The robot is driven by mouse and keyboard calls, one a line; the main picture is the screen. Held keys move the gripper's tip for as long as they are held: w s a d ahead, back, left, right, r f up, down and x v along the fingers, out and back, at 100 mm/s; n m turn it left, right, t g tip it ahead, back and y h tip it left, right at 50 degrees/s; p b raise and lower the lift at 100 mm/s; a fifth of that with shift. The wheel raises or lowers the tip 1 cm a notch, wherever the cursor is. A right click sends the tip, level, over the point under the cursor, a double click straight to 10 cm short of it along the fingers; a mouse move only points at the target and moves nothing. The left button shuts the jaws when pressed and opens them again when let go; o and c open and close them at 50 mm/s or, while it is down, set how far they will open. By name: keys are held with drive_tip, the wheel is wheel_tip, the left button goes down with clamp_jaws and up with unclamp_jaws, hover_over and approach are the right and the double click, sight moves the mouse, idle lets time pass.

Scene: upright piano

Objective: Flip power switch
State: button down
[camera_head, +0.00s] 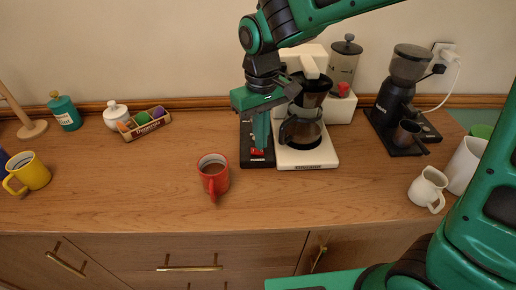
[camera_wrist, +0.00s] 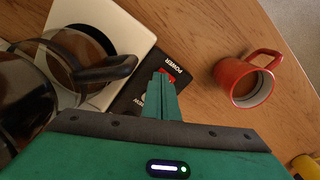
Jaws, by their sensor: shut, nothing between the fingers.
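A black power box (camera_head: 246,150) lies on the wooden counter, left of the white coffee maker (camera_head: 328,156). It carries a red switch (camera_head: 257,151) near its front end. In the wrist view the box (camera_wrist: 132,100) shows the word POWER, and red parts of the switch (camera_wrist: 169,73) show around my fingertips. My gripper (camera_head: 262,144) points down over the front part of the box, with its green fingers shut together and empty. In the wrist view its fingertips (camera_wrist: 162,78) overlap the switch and hide part of it. I cannot tell whether they touch it or which way the switch is tilted.
A red mug (camera_head: 213,178) with dark liquid stands just left of the box. A glass carafe (camera_head: 300,131) sits in the coffee maker, close on the right. A black grinder (camera_head: 396,95) stands at the right back. The counter front is mostly clear.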

drive_tip(key=shift+r, duration=3)
